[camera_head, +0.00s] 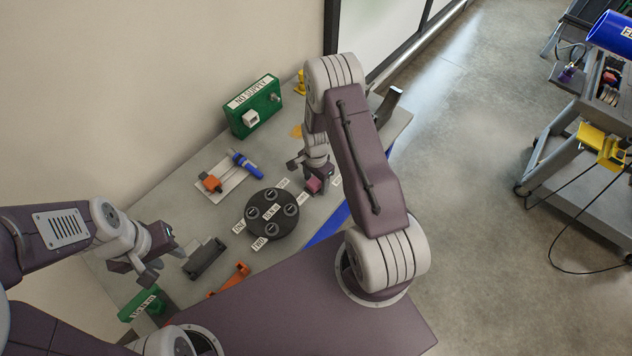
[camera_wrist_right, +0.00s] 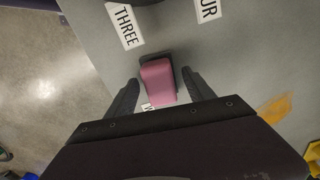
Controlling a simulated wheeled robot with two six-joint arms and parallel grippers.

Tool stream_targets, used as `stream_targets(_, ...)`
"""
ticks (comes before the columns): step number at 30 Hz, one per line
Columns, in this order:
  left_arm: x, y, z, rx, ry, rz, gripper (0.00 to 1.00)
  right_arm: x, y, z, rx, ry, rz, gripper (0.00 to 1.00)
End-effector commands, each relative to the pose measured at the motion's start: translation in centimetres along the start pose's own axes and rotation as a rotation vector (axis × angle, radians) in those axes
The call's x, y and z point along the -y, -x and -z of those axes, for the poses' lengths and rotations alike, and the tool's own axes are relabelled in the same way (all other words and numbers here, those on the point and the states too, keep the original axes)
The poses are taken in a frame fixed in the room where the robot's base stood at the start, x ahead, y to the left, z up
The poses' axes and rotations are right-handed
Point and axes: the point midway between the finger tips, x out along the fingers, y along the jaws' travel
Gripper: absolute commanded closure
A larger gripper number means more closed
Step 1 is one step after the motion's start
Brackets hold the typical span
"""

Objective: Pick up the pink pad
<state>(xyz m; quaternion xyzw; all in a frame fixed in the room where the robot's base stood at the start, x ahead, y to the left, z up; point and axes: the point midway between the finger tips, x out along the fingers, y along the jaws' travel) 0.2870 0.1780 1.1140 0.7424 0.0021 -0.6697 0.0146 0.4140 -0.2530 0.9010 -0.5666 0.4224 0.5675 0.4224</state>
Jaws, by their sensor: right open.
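The pink pad (camera_wrist_right: 158,82) is a small rounded block with a dark backing, on the grey table top in the right wrist view. It also shows small and partly covered in the head view (camera_head: 314,185). My right gripper (camera_wrist_right: 161,76) is open, with one dark finger on each side of the pad and gaps between. In the head view my right gripper (camera_head: 310,172) is directly over the pad's spot. My left gripper (camera_head: 160,264) looks open and empty, over the left part of the table, far from the pad.
A round black holder (camera_head: 272,214) with number labels stands left of the pad. A green box (camera_head: 254,106), a blue cylinder on a white plate (camera_head: 233,190), a dark grey block (camera_head: 205,258) and an orange bracket (camera_head: 236,277) lie around it. A cart (camera_head: 590,140) stands at far right.

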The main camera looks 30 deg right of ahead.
Motion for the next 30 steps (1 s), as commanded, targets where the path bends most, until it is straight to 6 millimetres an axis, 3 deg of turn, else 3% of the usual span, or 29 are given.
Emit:
stream_targets(5,0.0,-0.1,0.0,0.0,0.0,0.0,0.64,0.0,0.0,0.0,0.0,0.0,0.001,0.41)
stream_targets(11,0.0,-0.1,0.0,0.0,0.0,0.0,0.64,0.0,0.0,0.0,0.0,0.0,0.0,0.96)
stream_targets(21,0.0,-0.3,0.0,0.0,0.0,0.0,0.64,0.1,0.5,0.0,-0.001,0.0,0.002,0.96)
stream_targets(28,0.0,-1.4,-0.1,0.0,0.0,0.0,0.64,0.2,4.0,0.1,-0.004,0.0,0.006,0.96)
stream_targets(30,0.0,-1.9,-0.2,0.0,0.0,0.0,0.64,-0.6,4.8,1.6,-0.003,-0.007,0.005,0.96)
